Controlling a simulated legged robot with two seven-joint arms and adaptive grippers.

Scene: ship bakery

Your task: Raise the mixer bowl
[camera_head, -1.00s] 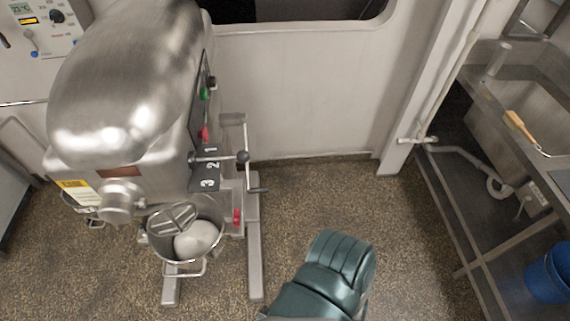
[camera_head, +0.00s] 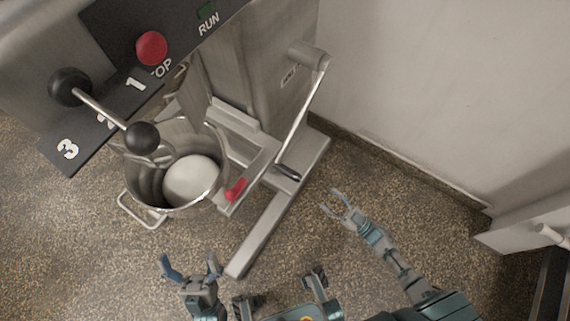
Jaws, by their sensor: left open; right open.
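The metal mixer bowl (camera_head: 130,176) stands low in the mixer's frame, left of centre, with a pale round dough mass (camera_head: 192,181) inside. A bowl lift crank (camera_head: 301,105) hangs from the mixer column's right side, its dark handle (camera_head: 287,172) at the lower end. A red latch (camera_head: 236,189) sits beside the bowl's right rim. My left gripper (camera_head: 190,263) is open and empty, below the bowl in the picture. My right gripper (camera_head: 333,203) is open and empty, a little below and right of the crank handle and apart from it.
A speed lever with black knobs (camera_head: 142,138) overhangs the bowl, near the red stop button (camera_head: 151,48). The mixer's base leg (camera_head: 268,231) lies between my grippers. A pale wall (camera_head: 430,90) stands behind at right. Speckled floor (camera_head: 400,215) is clear around my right arm.

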